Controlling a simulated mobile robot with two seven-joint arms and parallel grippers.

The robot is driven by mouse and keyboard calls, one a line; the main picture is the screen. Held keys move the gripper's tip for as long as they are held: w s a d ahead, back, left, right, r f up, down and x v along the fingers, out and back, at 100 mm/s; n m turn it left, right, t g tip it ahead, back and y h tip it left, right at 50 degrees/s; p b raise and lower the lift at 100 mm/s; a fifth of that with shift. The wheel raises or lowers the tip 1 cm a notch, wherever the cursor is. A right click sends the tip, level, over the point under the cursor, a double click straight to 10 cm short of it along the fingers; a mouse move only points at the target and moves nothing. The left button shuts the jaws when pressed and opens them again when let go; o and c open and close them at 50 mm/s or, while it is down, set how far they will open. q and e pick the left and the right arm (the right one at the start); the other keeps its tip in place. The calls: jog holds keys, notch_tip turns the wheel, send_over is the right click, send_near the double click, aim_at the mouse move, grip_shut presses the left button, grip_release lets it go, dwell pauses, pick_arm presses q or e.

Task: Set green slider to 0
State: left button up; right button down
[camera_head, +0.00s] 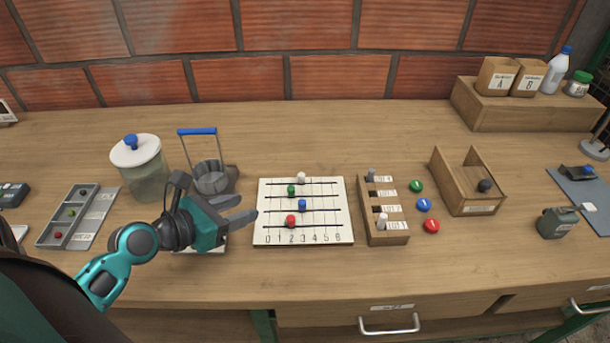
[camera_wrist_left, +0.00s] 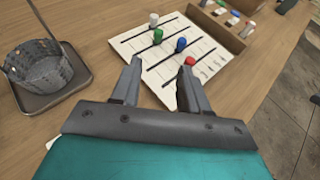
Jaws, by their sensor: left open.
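The green slider (camera_head: 291,190) is a small knob on the second track from the back of the white slider board (camera_head: 264,200). It stands left of centre, near the low end of the 0 to 6 scale; its exact mark is hard to read. It also shows in the left wrist view (camera_wrist_left: 158,36), ahead of the fingers. My left gripper (camera_head: 247,207) is open and empty at the board's left edge, fingers pointing right. In the left wrist view its fingertips (camera_wrist_left: 161,68) stand apart, short of the green slider. My right gripper is out of view.
White (camera_head: 301,178), blue (camera_head: 302,205) and red (camera_head: 290,221) sliders sit on neighbouring tracks, close to the green one. A wire basket (camera_head: 212,180) with a blue handle and a lidded jar (camera_head: 140,165) stand behind my left gripper. A wooden peg rack (camera_head: 390,241) stands right of the board.

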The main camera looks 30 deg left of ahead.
aim_at(289, 189)
pick_arm(q)
jog(key=shift+w, duration=0.55)
jog(key=shift+w+f, duration=0.2)
jog(key=shift+w, duration=0.1)
jog(key=b+x, duration=0.1)
jog(key=x, duration=0.9)
jog(key=shift+w+d+f, duration=0.1)
jog(key=shift+w, duration=0.2)
jog(key=shift+w+d+f, duration=0.1)
jog(key=shift+w+f, duration=0.05)
jog(key=shift+w, duration=0.25)
grip_shut()
